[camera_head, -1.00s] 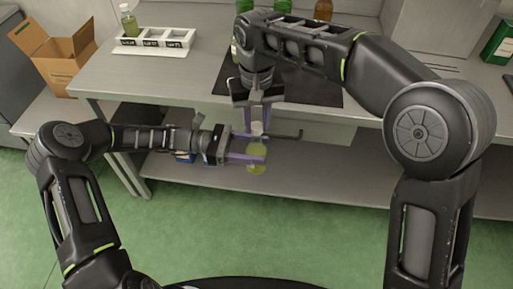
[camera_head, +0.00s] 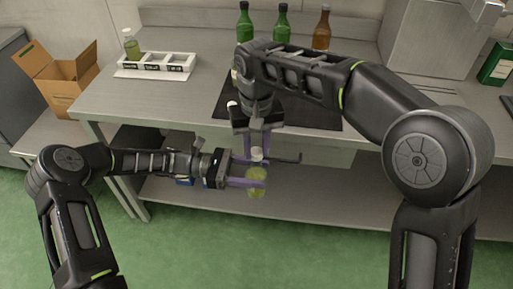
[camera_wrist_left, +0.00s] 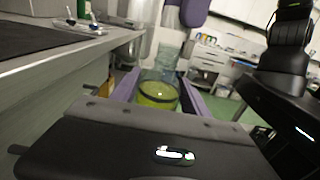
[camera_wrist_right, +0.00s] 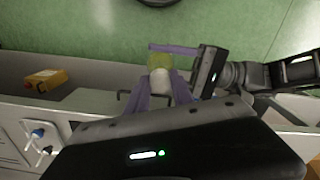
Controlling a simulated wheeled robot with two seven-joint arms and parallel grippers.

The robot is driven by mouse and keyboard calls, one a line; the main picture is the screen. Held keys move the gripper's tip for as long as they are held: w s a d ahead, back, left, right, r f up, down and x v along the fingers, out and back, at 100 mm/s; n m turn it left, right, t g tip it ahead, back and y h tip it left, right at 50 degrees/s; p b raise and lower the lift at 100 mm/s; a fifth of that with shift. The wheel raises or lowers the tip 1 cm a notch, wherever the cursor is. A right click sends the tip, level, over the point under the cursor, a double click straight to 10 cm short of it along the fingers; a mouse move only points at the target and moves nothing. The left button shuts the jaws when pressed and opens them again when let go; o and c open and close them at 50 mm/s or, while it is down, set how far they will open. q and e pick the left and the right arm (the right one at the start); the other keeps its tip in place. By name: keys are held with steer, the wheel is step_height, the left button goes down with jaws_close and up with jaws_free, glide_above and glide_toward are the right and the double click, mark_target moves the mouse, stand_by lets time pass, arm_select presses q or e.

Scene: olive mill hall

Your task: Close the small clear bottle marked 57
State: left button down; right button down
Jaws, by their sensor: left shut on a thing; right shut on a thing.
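The small clear bottle (camera_head: 257,182) with yellow-green liquid is held upright over the floor in front of the bench. My left gripper (camera_head: 250,176) is shut on its body; the bottle also shows in the left wrist view (camera_wrist_left: 158,92). My right gripper (camera_head: 258,146) points down from above, shut on a white cap (camera_head: 257,155). The cap is just above or at the bottle's mouth; I cannot tell whether they touch. In the right wrist view the cap (camera_wrist_right: 158,82) lines up over the bottle (camera_wrist_right: 160,62). The number 57 is not readable.
A white labelled rack (camera_head: 157,66) with another clear bottle (camera_head: 131,46) stands at the bench's left. A dark mat (camera_head: 310,112) lies beneath my right arm. Green bottles (camera_head: 281,22) and a brown bottle (camera_head: 321,28) stand behind. A cardboard box (camera_head: 62,78) is far left.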

mark_target(256, 152)
steer(key=shift+f, duration=0.9)
steer(key=shift+f, duration=0.6)
stand_by(0.5)
